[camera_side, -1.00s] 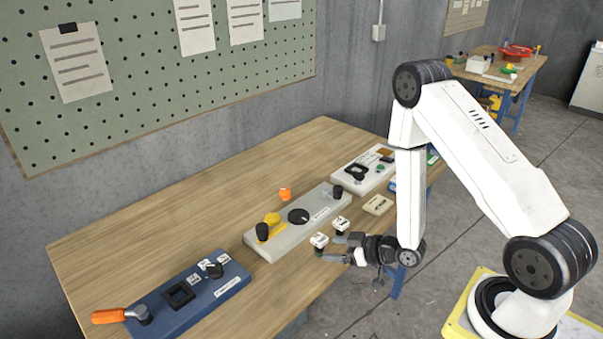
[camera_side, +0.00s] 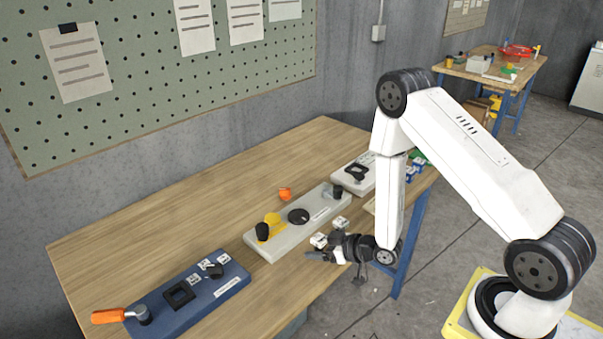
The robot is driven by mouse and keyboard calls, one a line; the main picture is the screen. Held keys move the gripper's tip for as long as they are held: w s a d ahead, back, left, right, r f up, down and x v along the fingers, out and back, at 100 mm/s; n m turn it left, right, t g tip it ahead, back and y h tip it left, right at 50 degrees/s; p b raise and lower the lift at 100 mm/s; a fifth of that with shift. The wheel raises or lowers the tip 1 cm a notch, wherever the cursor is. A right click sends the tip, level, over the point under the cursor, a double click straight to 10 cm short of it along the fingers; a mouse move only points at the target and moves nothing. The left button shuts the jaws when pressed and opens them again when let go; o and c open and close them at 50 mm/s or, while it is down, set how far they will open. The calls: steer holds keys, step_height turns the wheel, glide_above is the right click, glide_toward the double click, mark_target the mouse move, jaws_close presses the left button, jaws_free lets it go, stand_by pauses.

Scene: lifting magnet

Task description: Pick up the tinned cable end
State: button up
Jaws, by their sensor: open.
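I cannot pick out a tinned cable end for certain in this view. My gripper (camera_side: 315,254) is open, low over the front edge of the wooden bench (camera_side: 110,250). Its fingers point left, and nothing shows between them. Two small white blocks with dark markings are close to it. The nearer white block (camera_side: 318,240) is right behind the fingers, and whether they touch is unclear.
A grey panel (camera_side: 325,203) with black knobs and a yellow part (camera_side: 270,226) lies behind the gripper. A blue panel (camera_side: 225,288) with an orange-handled lever (camera_side: 110,316) is at front left. A small orange item (camera_side: 284,194) stands behind. A white panel (camera_side: 350,185) is farther right.

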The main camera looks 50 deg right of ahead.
mark_target(319, 238)
jaws_close()
steer(key=shift+r, duration=0.15)
steer(key=shift+r, duration=4.9)
steer(key=shift+w, duration=0.1)
